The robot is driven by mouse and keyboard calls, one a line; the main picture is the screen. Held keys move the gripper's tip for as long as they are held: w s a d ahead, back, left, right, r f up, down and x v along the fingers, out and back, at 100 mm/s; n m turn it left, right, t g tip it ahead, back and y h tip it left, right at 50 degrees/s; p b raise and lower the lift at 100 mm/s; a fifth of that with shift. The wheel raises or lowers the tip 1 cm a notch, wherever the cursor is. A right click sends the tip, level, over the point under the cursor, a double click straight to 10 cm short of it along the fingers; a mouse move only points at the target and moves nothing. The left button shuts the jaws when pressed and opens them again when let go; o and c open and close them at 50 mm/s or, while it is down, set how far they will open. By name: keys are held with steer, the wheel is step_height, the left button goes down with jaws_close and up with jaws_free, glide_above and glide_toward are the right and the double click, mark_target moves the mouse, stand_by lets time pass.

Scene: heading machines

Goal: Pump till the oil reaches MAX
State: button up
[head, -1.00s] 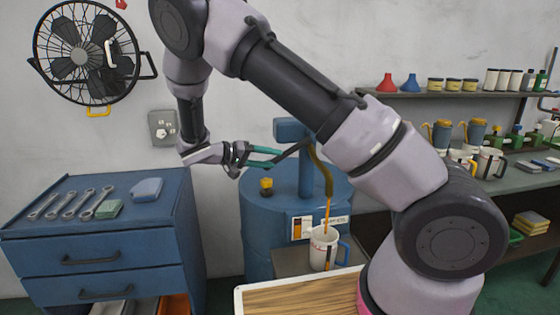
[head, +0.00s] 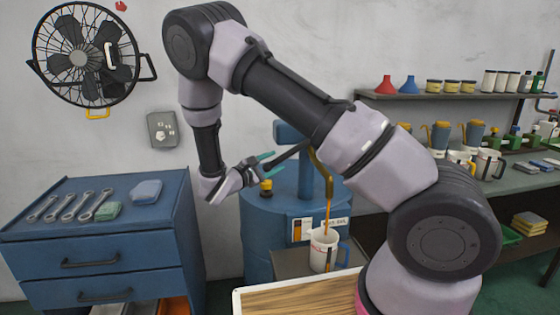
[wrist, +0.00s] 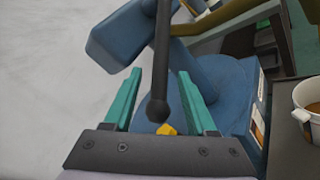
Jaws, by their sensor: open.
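The blue oil drum (head: 262,225) carries a blue pump with a dark lever (head: 290,154). A curved spout (head: 317,165) pours a thin amber oil stream (head: 327,215) into a white mug (head: 318,250) with a blue handle. The mug's oil level and any MAX mark cannot be read; part of the mug shows in the wrist view (wrist: 306,98). My gripper (head: 270,164) is open at the lever's free end. In the wrist view, the lever's round tip (wrist: 157,110) lies between the two teal fingers, with gaps on both sides.
A blue drawer cabinet (head: 95,240) with wrenches stands at left. A wooden-topped table (head: 295,298) is in front. A shelf and a bench (head: 520,175) with mugs and dispensers are at right. A fan (head: 80,55) hangs on the wall.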

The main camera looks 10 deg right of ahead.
mark_target(277, 161)
steer(key=shift+x, duration=1.75)
jaws_close()
